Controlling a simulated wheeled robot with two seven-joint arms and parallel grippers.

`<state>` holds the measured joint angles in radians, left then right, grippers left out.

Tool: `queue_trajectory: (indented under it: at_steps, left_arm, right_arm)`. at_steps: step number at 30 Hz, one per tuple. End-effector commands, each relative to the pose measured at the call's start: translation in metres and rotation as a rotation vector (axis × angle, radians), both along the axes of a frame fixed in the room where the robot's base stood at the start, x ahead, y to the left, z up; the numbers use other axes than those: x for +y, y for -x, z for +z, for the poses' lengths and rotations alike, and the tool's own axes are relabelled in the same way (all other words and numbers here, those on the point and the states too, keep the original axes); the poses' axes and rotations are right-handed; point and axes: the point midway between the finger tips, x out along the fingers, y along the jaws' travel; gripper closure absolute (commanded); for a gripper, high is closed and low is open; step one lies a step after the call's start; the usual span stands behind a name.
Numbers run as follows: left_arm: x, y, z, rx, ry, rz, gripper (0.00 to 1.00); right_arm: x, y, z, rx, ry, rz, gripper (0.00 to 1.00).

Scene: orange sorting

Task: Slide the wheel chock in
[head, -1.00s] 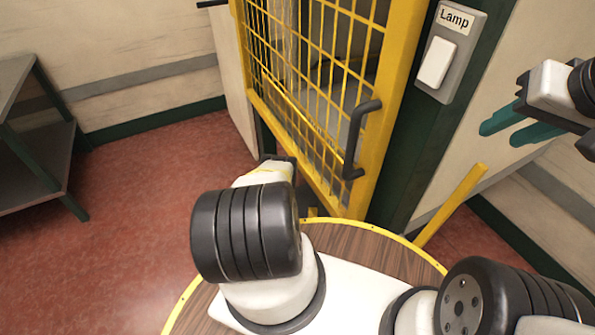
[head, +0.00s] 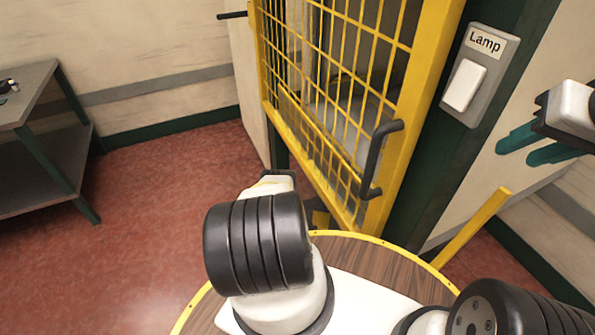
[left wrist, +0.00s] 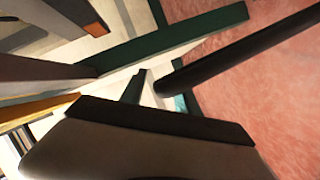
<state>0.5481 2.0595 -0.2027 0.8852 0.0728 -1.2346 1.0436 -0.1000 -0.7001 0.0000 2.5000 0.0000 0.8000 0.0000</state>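I cannot make out a wheel chock for certain in either view. A small yellow piece (head: 320,217) shows low beside the gate's foot, partly hidden by my left arm; I cannot tell what it is. The yellow mesh gate (head: 345,100) has a dark handle (head: 378,160). My left arm reaches toward the gate's foot in the head view, and its gripper is hidden behind its own links. The left wrist view shows dark green bars and a black rod (left wrist: 235,50), but no clear fingertips. My right gripper (head: 522,151) has teal fingers apart, with nothing between them.
A Lamp switch (head: 480,75) is on the dark green post right of the gate. A slanted yellow bar (head: 470,230) stands below it. A grey shelf table (head: 30,85) with a small object on top stands at the left. Red floor (head: 150,190) between is clear.

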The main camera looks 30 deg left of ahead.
Motion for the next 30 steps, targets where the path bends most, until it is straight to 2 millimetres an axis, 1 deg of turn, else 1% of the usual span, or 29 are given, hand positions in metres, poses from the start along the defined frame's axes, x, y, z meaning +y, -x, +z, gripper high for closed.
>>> queue_trajectory:
  at_steps: [8,14,18,22,26,30]
  left_arm:
    - [-0.001,0.003,0.0,0.0,0.0,0.001,0.62]
    - [-0.012,0.021,0.005,0.002,0.001,0.002,0.62]
    - [-0.023,0.04,0.009,0.004,0.002,0.001,0.62]
    - [-0.031,0.055,0.013,0.002,0.001,0.002,0.62]
    - [-0.037,0.064,0.016,0.002,0.001,0.001,0.62]
    - [-0.038,0.066,0.017,0.0,0.0,0.001,0.62]
  right_arm:
    - [0.0,0.0,0.0,0.0,0.0,0.0,0.64]
    - [0.0,0.0,0.0,0.0,0.0,0.0,0.64]
    - [0.0,0.0,0.0,0.0,0.0,0.0,0.64]
    - [0.0,0.0,0.0,0.0,0.0,0.0,0.64]
    - [0.0,0.0,0.0,0.0,0.0,0.0,0.64]
    - [0.0,0.0,0.0,0.0,0.0,0.0,0.64]
